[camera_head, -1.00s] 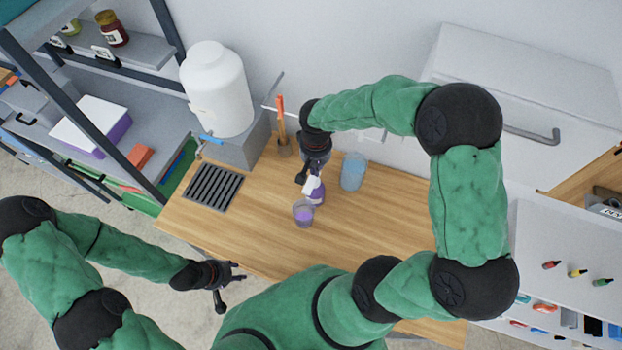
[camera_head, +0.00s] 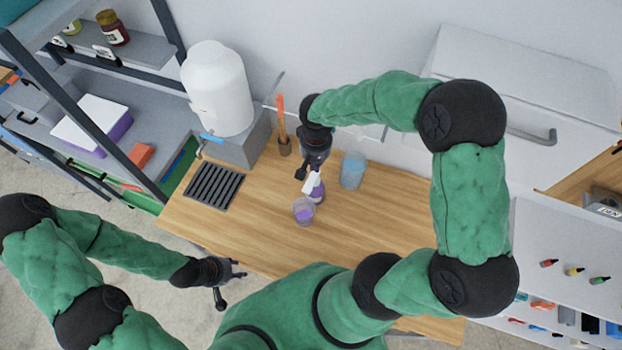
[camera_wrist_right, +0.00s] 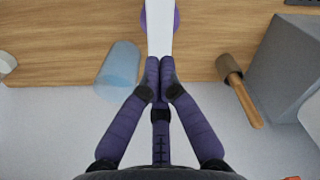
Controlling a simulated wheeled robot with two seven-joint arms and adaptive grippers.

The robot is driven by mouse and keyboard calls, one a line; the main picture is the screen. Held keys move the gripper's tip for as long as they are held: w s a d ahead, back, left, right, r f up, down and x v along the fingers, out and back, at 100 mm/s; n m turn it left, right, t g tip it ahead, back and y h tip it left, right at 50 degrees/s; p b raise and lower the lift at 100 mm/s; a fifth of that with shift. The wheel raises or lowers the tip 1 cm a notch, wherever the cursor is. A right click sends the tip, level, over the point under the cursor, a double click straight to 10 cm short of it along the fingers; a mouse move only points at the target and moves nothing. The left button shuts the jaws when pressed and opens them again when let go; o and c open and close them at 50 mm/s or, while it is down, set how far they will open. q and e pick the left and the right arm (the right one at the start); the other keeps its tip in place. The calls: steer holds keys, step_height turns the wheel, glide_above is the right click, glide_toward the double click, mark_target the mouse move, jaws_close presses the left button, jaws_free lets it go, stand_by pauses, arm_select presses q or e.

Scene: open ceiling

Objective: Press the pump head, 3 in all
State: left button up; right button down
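The pump bottle (camera_head: 317,194) is purple with a white pump head (camera_head: 312,182) and stands upright on the wooden table. A clear cup (camera_head: 303,211) with purple contents stands just in front of it, under the nozzle side. My right gripper (camera_head: 306,172) is right above and behind the pump head. In the right wrist view its fingertips (camera_wrist_right: 160,72) are together at the white pump head (camera_wrist_right: 160,28); the purple bottle below is mostly hidden. I cannot tell whether they touch the head. My left gripper (camera_head: 230,283) is open and empty, off the table's front left edge.
A blue translucent cup (camera_head: 352,171) stands right of the bottle. The table's right part (camera_head: 395,215) is clear.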

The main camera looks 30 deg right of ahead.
steer(key=shift+f, duration=0.2)
steer(key=shift+f+b, duration=0.4)
steer(key=shift+b, duration=0.1)
